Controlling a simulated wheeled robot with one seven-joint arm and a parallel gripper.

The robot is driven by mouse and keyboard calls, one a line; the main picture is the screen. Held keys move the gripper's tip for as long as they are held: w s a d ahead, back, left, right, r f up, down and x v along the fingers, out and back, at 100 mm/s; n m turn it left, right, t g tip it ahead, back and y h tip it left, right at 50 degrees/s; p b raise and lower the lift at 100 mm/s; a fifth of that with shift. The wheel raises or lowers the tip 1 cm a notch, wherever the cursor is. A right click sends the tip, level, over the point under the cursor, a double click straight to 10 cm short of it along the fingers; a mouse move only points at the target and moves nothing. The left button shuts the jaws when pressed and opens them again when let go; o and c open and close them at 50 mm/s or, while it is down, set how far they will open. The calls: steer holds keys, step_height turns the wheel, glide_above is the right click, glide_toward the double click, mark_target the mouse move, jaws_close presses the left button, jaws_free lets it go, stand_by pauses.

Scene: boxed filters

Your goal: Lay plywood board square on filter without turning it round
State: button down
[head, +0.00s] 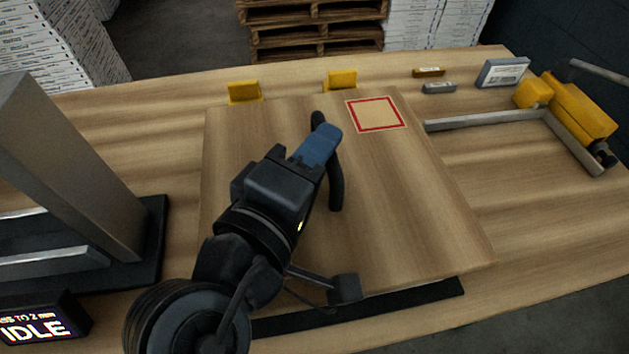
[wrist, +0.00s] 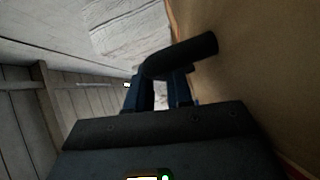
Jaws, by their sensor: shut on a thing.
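The plywood board (head: 410,200) is a broad wooden panel in the middle of the head view, with a red-bordered square (head: 376,114) near its far right corner. A black bar handle (head: 337,188) stands on its face. My gripper (head: 322,140) is shut on that handle, with its blue fingers around it. In the wrist view the handle (wrist: 195,50) lies between the fingers and the board's face (wrist: 265,75) fills the right side. I cannot make out the filter; the board and my arm hide what is below. I cannot tell whether the board touches anything beneath.
Two yellow stops (head: 244,92) (head: 341,80) stand along the board's far edge. A black strip (head: 400,301) shows at its near edge. A grey metal frame with a yellow tool (head: 580,108) lies right. A grey upright machine (head: 65,165) and an IDLE display (head: 35,328) are left.

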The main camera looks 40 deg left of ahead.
steer(key=shift+w+a+f, duration=0.15)
steer(key=shift+a+f, duration=0.1)
steer(key=shift+a, duration=0.25)
step_height(320, 180, down, 4)
steer(key=b, duration=0.4)
steer(key=shift+r, duration=0.1)
steer(key=c, duration=1)
jaws_free()
steer(key=b+v, duration=0.1)
steer(key=v, duration=1.1)
